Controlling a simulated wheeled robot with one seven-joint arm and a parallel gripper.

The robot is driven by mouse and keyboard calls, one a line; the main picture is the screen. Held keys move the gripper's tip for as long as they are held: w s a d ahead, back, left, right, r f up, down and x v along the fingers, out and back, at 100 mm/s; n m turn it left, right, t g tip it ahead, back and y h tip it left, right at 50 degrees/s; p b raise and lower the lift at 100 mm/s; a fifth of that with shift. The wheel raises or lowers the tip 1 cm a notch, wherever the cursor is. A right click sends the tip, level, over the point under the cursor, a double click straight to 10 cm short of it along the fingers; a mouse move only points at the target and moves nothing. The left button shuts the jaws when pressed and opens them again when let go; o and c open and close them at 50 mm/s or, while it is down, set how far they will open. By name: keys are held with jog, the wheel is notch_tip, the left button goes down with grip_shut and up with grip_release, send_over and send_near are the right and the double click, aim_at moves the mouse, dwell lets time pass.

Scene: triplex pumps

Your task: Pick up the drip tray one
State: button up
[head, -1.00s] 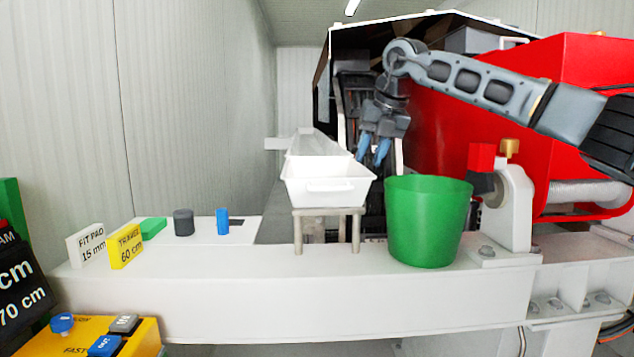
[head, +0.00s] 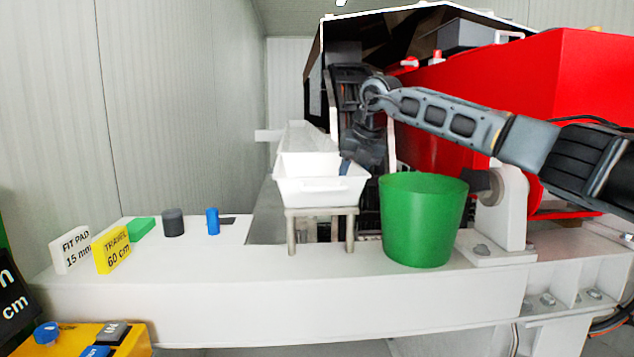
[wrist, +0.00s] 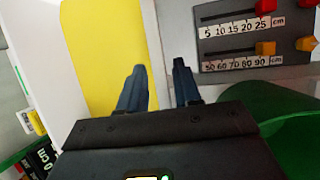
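A white drip tray (head: 322,191) with a front handle stands on a small metal stand. A second white, tray-like shape (head: 307,150) extends behind it; I see no label telling which is one. My gripper (head: 347,168) points down at the front tray's right rear side, its tips partly hidden there. In the wrist view, my gripper (wrist: 159,82) has its two fingers apart with nothing clamped between them. A thin white rim (wrist: 154,50) runs between the fingers, with a yellow surface (wrist: 100,50) on its left. Contact cannot be told.
A green bucket (head: 423,222) stands close right of the tray. A red machine (head: 590,100) is behind my arm. Small blocks and a yellow travel sign (head: 112,250) sit at left on the white beam. Slider scales (wrist: 245,40) show in the wrist view.

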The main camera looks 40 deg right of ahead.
grip_shut()
jog(key=shift+r, duration=0.1)
dwell(0.5)
